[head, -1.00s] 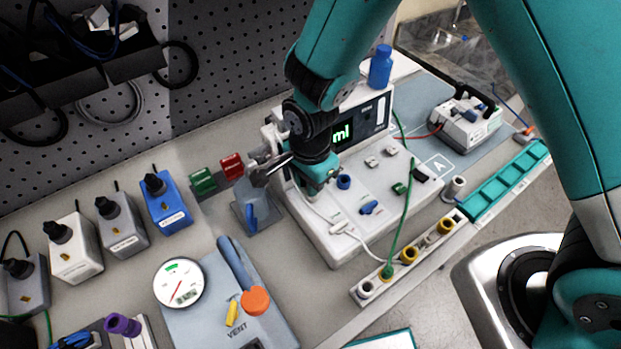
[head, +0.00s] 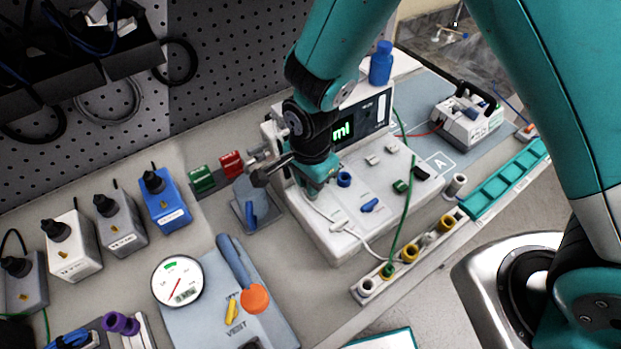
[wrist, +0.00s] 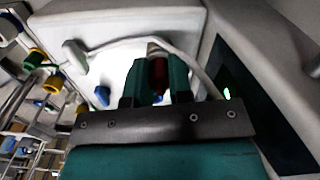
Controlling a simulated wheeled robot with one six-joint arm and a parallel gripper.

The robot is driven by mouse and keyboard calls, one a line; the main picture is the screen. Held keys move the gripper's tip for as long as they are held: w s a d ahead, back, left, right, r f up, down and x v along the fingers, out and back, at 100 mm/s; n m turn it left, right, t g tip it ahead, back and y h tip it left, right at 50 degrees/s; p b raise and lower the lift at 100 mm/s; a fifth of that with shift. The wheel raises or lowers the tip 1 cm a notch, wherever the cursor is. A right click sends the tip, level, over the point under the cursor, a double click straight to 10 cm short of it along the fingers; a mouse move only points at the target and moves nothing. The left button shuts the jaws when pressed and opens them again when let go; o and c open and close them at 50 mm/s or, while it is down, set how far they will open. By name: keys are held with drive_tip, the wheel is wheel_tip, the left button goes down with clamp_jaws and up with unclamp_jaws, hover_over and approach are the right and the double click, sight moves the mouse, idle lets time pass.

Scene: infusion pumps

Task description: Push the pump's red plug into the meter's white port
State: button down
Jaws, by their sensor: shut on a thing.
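The meter is the large white device with a green "ml" display (head: 343,132) and a sloped white panel (head: 345,215). My gripper (head: 318,190) is low over the left part of that panel. In the wrist view my gripper (wrist: 157,84) has its two dark green fingers closed on the red plug (wrist: 158,76). A pale round piece, seemingly the white port (wrist: 156,49), shows right at the plug's far end. I cannot tell how deep the plug sits. In the head view my gripper hides plug and port. The pump it belongs to cannot be made out.
A white cable (wrist: 195,58) loops close beside my fingers. A blue ring socket (head: 344,180) and a blue connector (head: 369,205) are right of my gripper. A green cable (head: 408,215) crosses the panel's right side. A blue bottle (head: 381,65) stands on the meter.

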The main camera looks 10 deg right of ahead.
idle(0.3)
drive_tip(key=shift+c, duration=2.4)
unclamp_jaws()
wheel_tip(320, 180, up, 7)
drive_tip(key=p, duration=0.5)
